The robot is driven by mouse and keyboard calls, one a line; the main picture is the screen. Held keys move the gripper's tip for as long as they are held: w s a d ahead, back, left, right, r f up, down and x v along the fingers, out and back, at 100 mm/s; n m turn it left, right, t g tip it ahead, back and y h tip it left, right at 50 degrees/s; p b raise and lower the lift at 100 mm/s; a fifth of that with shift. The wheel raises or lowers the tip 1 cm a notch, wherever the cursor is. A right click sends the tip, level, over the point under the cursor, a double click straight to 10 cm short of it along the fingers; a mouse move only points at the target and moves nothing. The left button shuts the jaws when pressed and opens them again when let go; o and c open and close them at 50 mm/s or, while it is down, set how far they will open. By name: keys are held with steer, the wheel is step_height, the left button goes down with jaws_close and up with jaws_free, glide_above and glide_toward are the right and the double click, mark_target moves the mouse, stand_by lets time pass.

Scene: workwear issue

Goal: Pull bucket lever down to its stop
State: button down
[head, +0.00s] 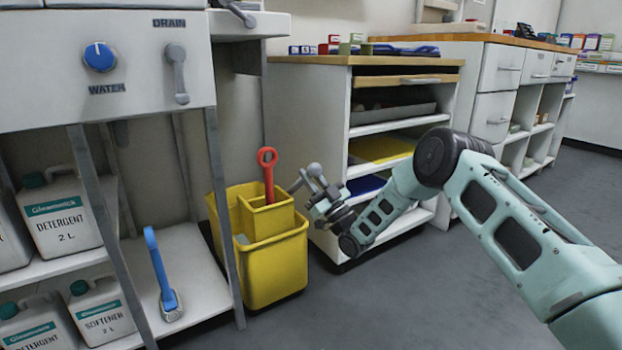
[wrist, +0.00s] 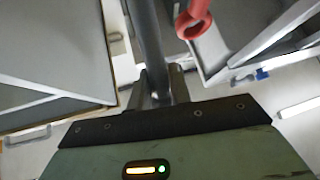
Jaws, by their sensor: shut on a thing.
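The yellow bucket (head: 278,270) stands on the floor beside the sink, with a smaller yellow wringer box (head: 266,221) at its top. My gripper (head: 318,190) is at the lever, to the right of the bucket. In the wrist view the grey lever bar (wrist: 150,45) runs down between my fingers (wrist: 165,88), and they are shut on it. The lever's pivot is not clear in either view.
A red ring-ended handle (head: 267,165) rises from the wringer box; it also shows in the wrist view (wrist: 195,20). An open-shelved cabinet (head: 310,120) stands close behind my gripper. Grey floor (head: 400,300) is clear in front.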

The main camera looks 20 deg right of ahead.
steer(key=shift+s+f, duration=0.15)
steer(key=shift+f, duration=0.35)
steer(key=c, duration=1.3)
jaws_free()
steer(key=shift+r, duration=0.1)
steer(key=p+v, duration=0.6)
steer(key=v, duration=1.1)
steer(key=shift+s+d, duration=0.15)
